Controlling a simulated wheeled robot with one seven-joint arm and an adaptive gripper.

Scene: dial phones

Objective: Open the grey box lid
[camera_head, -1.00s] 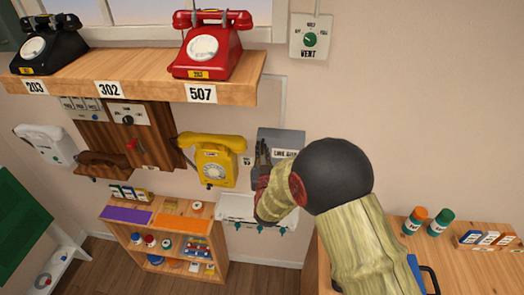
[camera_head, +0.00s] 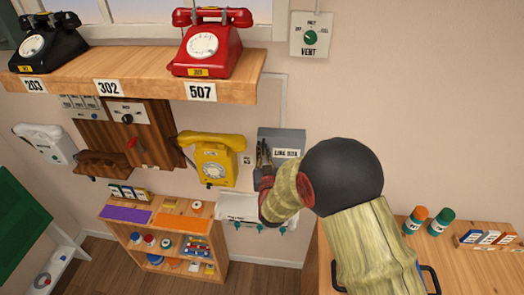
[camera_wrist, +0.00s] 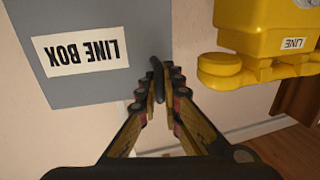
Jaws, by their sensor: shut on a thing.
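The grey box (camera_head: 288,136) is fixed to the wall right of the yellow phone, with a "LINE BOX" label on its front. In the wrist view the grey front (camera_wrist: 140,30) fills the upper left, its label upside down. It looks closed, though my gripper covers part of its left side in the head view. My gripper (camera_head: 264,148) is at that left edge. In the wrist view my gripper (camera_wrist: 158,92) has its fingertips together on a thin dark handle (camera_wrist: 156,66) at the box's edge.
The yellow phone (camera_head: 210,160) hangs close to the left of my gripper. A white panel (camera_head: 238,207) is below the box. A shelf (camera_head: 130,88) with phones is above left. The wall right of the box is bare up to the vent switch (camera_head: 311,36).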

